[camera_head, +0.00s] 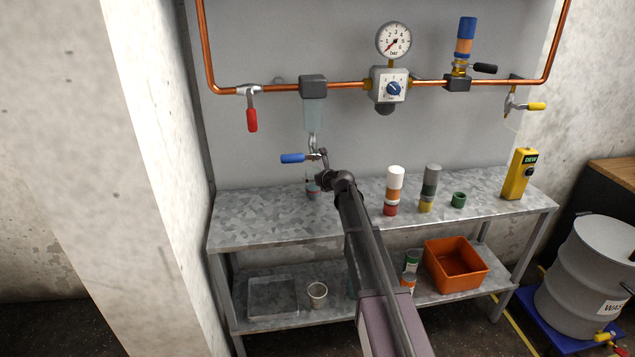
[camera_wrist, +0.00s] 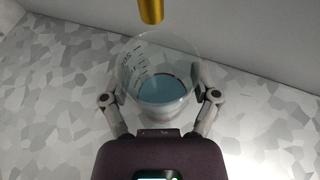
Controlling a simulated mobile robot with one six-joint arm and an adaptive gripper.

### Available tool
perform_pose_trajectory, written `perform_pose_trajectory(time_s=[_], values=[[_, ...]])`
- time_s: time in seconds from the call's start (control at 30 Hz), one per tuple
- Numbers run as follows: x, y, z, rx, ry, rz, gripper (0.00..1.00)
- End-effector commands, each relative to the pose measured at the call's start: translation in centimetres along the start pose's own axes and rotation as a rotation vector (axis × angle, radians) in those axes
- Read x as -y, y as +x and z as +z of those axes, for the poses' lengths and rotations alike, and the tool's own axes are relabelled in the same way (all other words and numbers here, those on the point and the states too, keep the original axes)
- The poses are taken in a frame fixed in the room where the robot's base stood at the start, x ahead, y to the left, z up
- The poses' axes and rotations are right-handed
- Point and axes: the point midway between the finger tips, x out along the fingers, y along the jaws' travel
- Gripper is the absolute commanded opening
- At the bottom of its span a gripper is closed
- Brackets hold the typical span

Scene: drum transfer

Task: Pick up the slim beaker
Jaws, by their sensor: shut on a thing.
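The slim beaker (camera_wrist: 160,65) is clear glass with dark scale marks and some bluish liquid in it. In the wrist view it sits between the two fingers of my gripper (camera_wrist: 160,100), which is shut on it from both sides. In the head view the beaker (camera_head: 313,188) is at the back left of the galvanised bench top, below the blue-handled tap, partly hidden by my gripper (camera_head: 318,181). It looks upright. I cannot tell whether its base touches the bench.
A brass spout (camera_wrist: 151,10) hangs just above the beaker. The blue-handled tap (camera_head: 294,158) is close above my gripper. Two banded cylinders (camera_head: 394,190) (camera_head: 429,188), a green cup (camera_head: 458,200) and a yellow meter (camera_head: 519,175) stand to the right. The bench's front left (camera_head: 260,230) is clear.

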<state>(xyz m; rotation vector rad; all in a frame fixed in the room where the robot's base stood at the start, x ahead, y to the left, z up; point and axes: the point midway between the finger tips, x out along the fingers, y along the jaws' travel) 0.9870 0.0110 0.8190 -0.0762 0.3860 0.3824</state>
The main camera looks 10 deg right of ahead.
Motion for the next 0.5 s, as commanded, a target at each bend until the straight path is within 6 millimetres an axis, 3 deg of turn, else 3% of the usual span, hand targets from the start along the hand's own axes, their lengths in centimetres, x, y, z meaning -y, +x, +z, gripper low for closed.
perform_pose_trajectory(time_s=[0.5], values=[[-0.05, -0.22, 0.59, 0.000, 0.000, 0.001, 0.31]])
